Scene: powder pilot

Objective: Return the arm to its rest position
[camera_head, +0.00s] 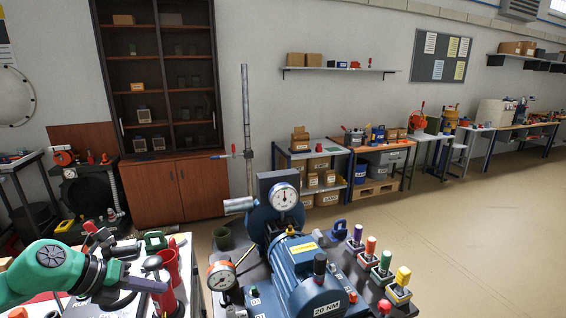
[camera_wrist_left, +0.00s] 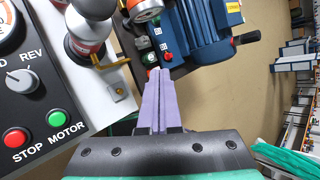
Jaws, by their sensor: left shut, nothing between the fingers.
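My left arm is green and comes in from the left in the head view. Its gripper (camera_head: 160,286) is over the white-topped bench at the lower left, close to a red object (camera_head: 170,270). In the wrist view the two lilac fingers of the left gripper (camera_wrist_left: 160,78) lie together, shut and empty. They point toward the blue motor (camera_wrist_left: 202,30), which also shows in the head view (camera_head: 308,278). I cannot tell whether the fingertips touch anything. My right gripper is not in view.
A control panel (camera_wrist_left: 35,85) with a REV knob and STOP and MOTOR buttons is left of the fingers. A bottle-like object (camera_wrist_left: 88,40) stands beside it. Several coloured-handled levers (camera_head: 385,263) stand right of the motor. The floor (camera_head: 480,230) at the right is clear.

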